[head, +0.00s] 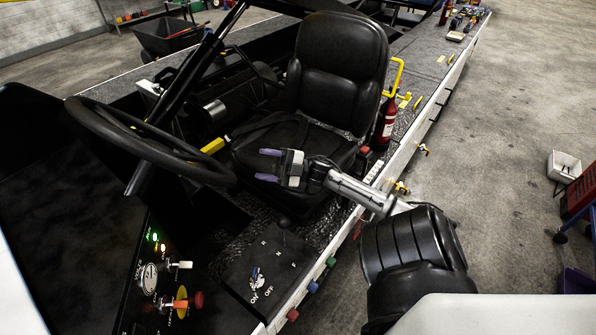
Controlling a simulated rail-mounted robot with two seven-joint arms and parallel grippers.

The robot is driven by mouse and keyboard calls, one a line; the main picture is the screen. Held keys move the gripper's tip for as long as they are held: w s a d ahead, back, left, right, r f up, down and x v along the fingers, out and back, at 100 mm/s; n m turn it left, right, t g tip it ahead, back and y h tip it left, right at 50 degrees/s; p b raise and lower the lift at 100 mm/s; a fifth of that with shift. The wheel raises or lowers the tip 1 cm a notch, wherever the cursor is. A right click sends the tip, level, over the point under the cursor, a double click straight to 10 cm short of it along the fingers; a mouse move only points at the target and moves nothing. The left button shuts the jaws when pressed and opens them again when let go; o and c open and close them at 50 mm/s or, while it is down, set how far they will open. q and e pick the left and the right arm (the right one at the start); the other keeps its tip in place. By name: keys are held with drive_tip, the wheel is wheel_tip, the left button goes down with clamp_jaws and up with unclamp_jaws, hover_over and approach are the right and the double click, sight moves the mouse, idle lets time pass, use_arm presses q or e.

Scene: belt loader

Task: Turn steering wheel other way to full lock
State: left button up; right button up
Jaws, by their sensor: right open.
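The black steering wheel (188,160) is at the left of the head view, on a column left of the seat. Its rim is seen at a slant and its lower left part is against the dark body panel. My right gripper (267,165) is in front of the black seat (340,75), over its cushion and to the right of the wheel rim. Its two purple-tipped fingers point left, apart, with nothing between them. There is a gap in the picture between the fingers and the rim. My left gripper is not in view.
A control panel with a gauge (148,278), lit lamps and knobs lies below the wheel. A switch box marked ON and OFF (268,270) stands beside it. A red extinguisher (386,122) and yellow handle (398,75) are right of the seat. Open floor (510,110) lies at right.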

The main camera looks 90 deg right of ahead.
drive_tip(key=s+f+p, duration=0.1)
drive_tip(key=s+f, duration=0.1)
drive_tip(key=s, duration=0.6)
drive_tip(key=shift+a, duration=0.2)
idle(0.4)
drive_tip(key=shift+p, duration=0.5)
idle(0.4)
